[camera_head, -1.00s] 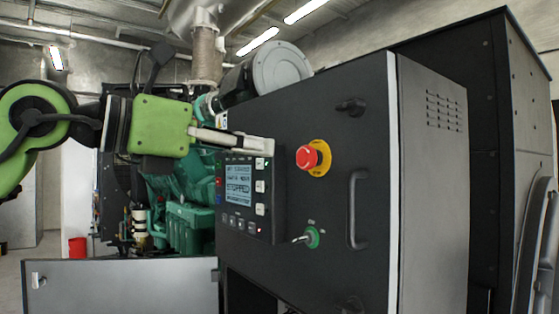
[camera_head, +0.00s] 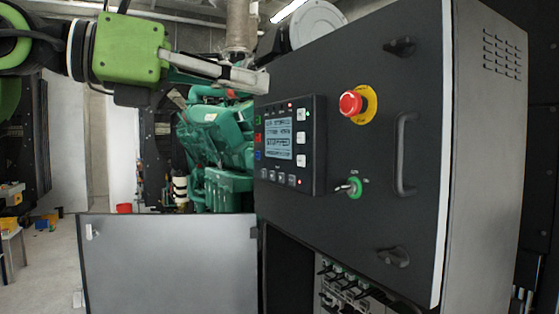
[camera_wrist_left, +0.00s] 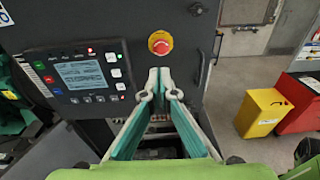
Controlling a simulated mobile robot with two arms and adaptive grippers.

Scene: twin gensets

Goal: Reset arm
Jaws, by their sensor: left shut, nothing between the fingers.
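My left gripper (camera_head: 262,80) comes in from the upper left, shut and empty, its fingertips just above the control panel (camera_head: 289,144) on the dark cabinet door. In the left wrist view my left gripper (camera_wrist_left: 160,78) points at the cabinet front, its fingertips together below the red emergency stop button (camera_wrist_left: 160,43). The panel (camera_wrist_left: 82,75) shows to the left there, its display lit. In the head view the red button (camera_head: 352,103) sits on a yellow ring right of the panel, with a green key switch (camera_head: 354,187) below. My right gripper is not in view.
A door handle (camera_head: 404,155) stands out on the cabinet door. A low grey panel (camera_head: 168,262) stands before the green engine (camera_head: 217,140). In the left wrist view a yellow bin (camera_wrist_left: 262,112) and a red bin (camera_wrist_left: 300,103) stand on the floor at right.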

